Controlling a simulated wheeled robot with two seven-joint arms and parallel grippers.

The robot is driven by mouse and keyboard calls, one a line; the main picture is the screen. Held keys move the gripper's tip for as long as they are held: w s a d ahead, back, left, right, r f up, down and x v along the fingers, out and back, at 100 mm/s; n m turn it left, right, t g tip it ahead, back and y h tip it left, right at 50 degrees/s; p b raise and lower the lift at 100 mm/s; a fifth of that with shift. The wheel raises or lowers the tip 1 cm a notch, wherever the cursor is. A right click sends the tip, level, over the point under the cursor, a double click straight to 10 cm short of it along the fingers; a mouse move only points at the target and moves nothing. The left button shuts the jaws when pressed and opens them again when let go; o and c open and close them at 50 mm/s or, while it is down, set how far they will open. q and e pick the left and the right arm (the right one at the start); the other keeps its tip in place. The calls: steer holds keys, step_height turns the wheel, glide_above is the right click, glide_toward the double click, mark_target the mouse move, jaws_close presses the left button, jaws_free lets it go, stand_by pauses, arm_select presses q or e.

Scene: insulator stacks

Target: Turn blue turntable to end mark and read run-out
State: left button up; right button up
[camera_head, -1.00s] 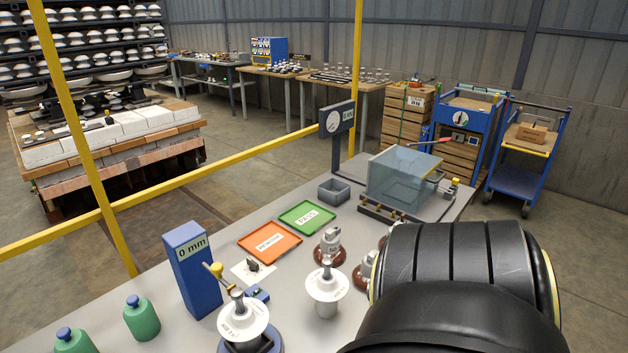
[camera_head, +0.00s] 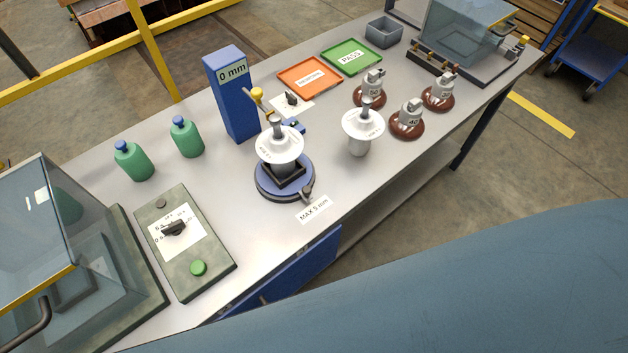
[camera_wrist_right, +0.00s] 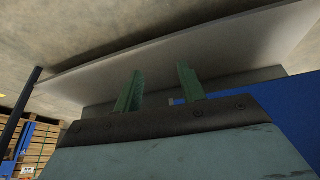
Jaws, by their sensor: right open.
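The blue turntable (camera_head: 285,184) stands on the bench in the middle of the head view, with a white insulator (camera_head: 279,146) upright on it. A small dark knob (camera_head: 306,191) sits at its front right rim. Behind it stands the blue gauge post (camera_head: 230,97), whose display (camera_head: 233,72) reads 0 mm. A yellow-tipped probe (camera_head: 258,97) is close to the insulator. A white label (camera_head: 314,209) reading MAX 5 mm lies in front. My right gripper (camera_wrist_right: 160,85) shows in the right wrist view, green fingers apart and empty, near the bench underside. My left gripper is not seen.
Orange (camera_head: 310,76) and green (camera_head: 351,56) trays lie behind. A control box (camera_head: 186,245), green bottles (camera_head: 187,137) and a clear-walled case (camera_head: 40,250) are at left.

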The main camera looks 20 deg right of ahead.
steer(key=w+a+r+t+y+p, duration=0.1)
steer(key=w+a+r+t, duration=0.1)
steer(key=w+r, duration=0.4)
steer(key=w+a+r+t, duration=0.15)
steer(key=w+r, duration=0.25)
steer(key=r, duration=0.4)
steer(key=n+t+y, duration=0.1)
steer(key=t+y, duration=0.2)
steer(key=t, duration=0.2)
glide_toward(309, 192)
steer(key=x, duration=1.1)
steer(key=shift+b, duration=0.3)
jaws_close()
